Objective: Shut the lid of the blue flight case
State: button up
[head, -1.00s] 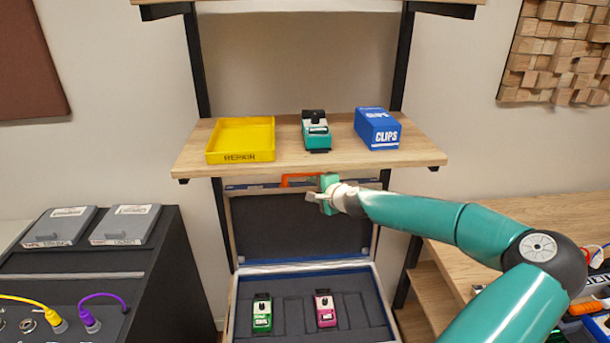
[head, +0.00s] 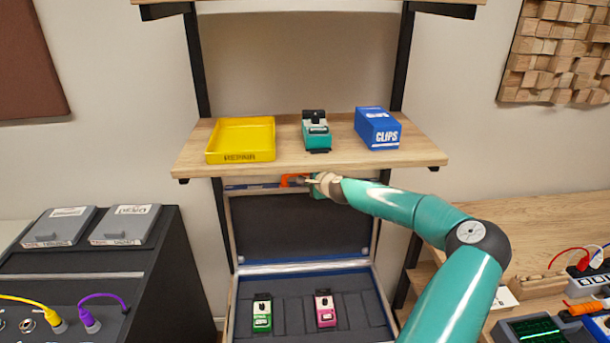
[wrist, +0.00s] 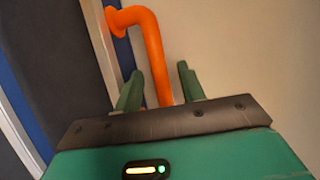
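The blue flight case (head: 378,309) stands open below the wooden shelf, with its dark-lined lid (head: 300,225) raised at the back. A green pedal (head: 262,313) and a pink pedal (head: 325,310) sit in its dark insert. An orange handle (head: 291,180) is on the lid's top edge, and it shows large in the wrist view (wrist: 152,45). My gripper (head: 308,181) is at the handle, just under the shelf's front edge. In the wrist view my gripper (wrist: 160,85) is open, with the handle's bar running between its fingers and a gap at the right finger.
The wooden shelf (head: 310,166) is close above my gripper and carries a yellow tray (head: 240,157), a teal pedal (head: 316,130) and a blue clips box (head: 377,128). A black cabinet (head: 150,270) stands left. A wooden desk (head: 530,228) with gear is on the right.

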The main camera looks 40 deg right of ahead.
jog(key=shift+x, duration=0.85)
grip_shut()
jog(key=shift+a, duration=0.1)
